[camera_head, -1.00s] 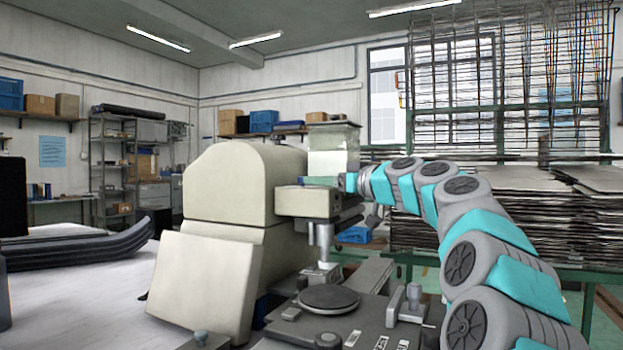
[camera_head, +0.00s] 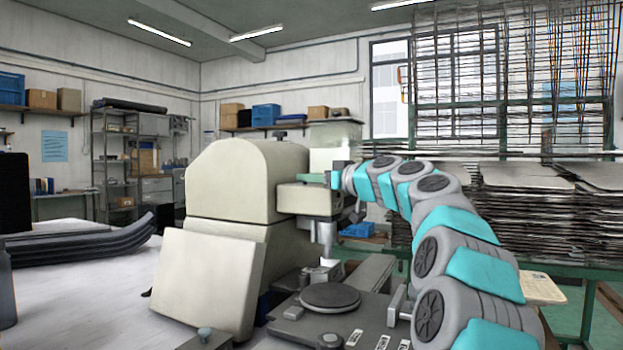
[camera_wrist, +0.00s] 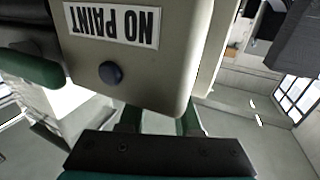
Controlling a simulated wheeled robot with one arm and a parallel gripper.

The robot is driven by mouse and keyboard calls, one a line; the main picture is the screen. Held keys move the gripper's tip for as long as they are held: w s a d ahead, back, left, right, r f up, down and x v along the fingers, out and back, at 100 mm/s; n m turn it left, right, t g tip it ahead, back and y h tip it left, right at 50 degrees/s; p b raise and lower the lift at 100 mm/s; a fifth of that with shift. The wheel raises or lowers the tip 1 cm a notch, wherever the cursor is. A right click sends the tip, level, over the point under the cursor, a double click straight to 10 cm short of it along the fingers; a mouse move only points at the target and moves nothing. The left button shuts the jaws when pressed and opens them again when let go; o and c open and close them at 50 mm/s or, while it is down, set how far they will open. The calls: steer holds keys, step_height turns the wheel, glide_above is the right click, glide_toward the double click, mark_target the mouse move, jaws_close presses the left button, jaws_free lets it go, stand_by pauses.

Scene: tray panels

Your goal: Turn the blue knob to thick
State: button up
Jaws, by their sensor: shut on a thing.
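The cream machine (camera_head: 228,185) stands at the middle left in the head view. My gripper (camera_head: 337,180) is at the right side of its projecting head (camera_head: 305,199). A round dark blue knob (camera_wrist: 111,72) sits below the label, clear of my fingers. My gripper shows below it (camera_wrist: 160,122), its fingers reaching behind the housing's lower edge. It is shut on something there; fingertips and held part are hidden. No thick mark can be read.
A dark round plate (camera_head: 330,296) lies on the grey machine bed (camera_head: 300,328) below the head. A tilted cream panel (camera_head: 206,273) stands in front of the machine. Drying racks with stacked sheets (camera_head: 520,215) stand behind my arm at the right.

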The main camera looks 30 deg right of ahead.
jaws_close()
